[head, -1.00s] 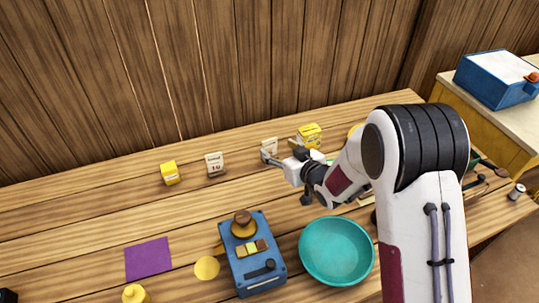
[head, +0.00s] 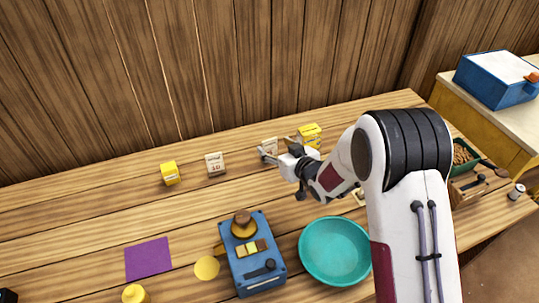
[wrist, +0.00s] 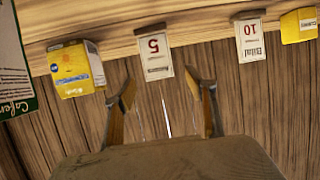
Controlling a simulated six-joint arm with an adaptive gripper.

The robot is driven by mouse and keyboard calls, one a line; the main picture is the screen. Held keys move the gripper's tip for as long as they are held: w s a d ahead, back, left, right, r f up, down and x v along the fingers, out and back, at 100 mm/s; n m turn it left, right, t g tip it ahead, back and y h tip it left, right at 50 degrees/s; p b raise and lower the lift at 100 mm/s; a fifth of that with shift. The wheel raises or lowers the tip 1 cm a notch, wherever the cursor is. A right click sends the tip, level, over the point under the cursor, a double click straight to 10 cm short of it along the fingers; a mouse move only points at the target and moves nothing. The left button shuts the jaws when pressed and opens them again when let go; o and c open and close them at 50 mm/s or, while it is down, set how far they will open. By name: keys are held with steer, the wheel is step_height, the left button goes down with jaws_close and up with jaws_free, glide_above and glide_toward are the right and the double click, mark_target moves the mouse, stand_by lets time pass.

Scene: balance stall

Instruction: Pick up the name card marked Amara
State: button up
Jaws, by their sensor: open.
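A small white card with a red 5 (wrist: 154,52) stands ahead of my gripper (wrist: 165,90) in the wrist view, which is upside down. I cannot read a name on it. In the head view this card (head: 269,145) is partly hidden by my gripper (head: 266,156). My gripper is open, its two fingers apart on either side of the card's line, with nothing between them. A second white card, marked Bilal and 10 (wrist: 250,40), stands to the right in the wrist view; in the head view it (head: 215,163) stands left of the first.
Yellow boxes flank the cards: one (head: 309,134) to the right, one (head: 170,173) to the left. A blue scale (head: 256,272), teal bowl (head: 335,251) and purple mat (head: 148,259) lie nearer. A green-edged sheet (wrist: 12,65) shows at the wrist view's left.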

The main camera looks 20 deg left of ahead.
mark_target(270, 142)
steer(key=shift+w+a, duration=0.1)
steer(key=shift+x, duration=2.45)
steer(key=c, duration=1.3)
